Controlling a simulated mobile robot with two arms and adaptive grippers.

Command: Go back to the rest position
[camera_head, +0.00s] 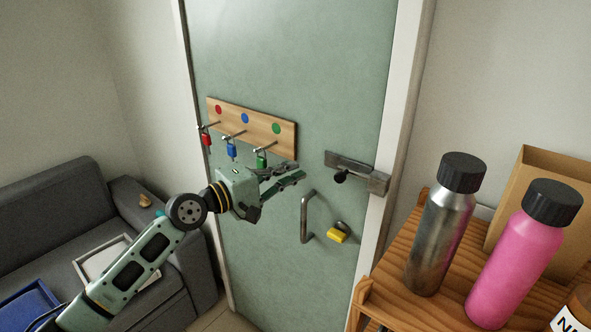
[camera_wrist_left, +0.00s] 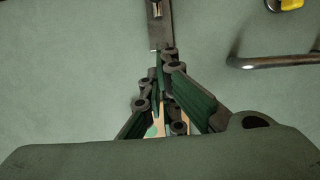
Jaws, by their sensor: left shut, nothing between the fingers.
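My left gripper (camera_head: 296,173) reaches in from the left in front of the green door (camera_head: 290,60). Its fingers are shut with nothing between them, just below and right of the wooden hook board (camera_head: 252,125). In the left wrist view the closed fingers (camera_wrist_left: 164,60) point toward the metal latch (camera_wrist_left: 160,25). Red (camera_head: 206,140), blue (camera_head: 232,150) and green (camera_head: 261,161) padlocks hang on the board's hooks under matching dots. A yellow padlock (camera_head: 337,235) hangs on the door right of the handle (camera_head: 306,217). My right gripper is not in view.
The metal latch (camera_head: 350,168) sits at the door's right edge. A wooden shelf (camera_head: 395,290) at right holds a grey bottle (camera_head: 440,230), a pink bottle (camera_head: 515,260) and a cardboard box (camera_head: 545,165). A grey sofa (camera_head: 60,210) with a white tray (camera_head: 90,258) and a blue tray (camera_head: 30,305) is at left.

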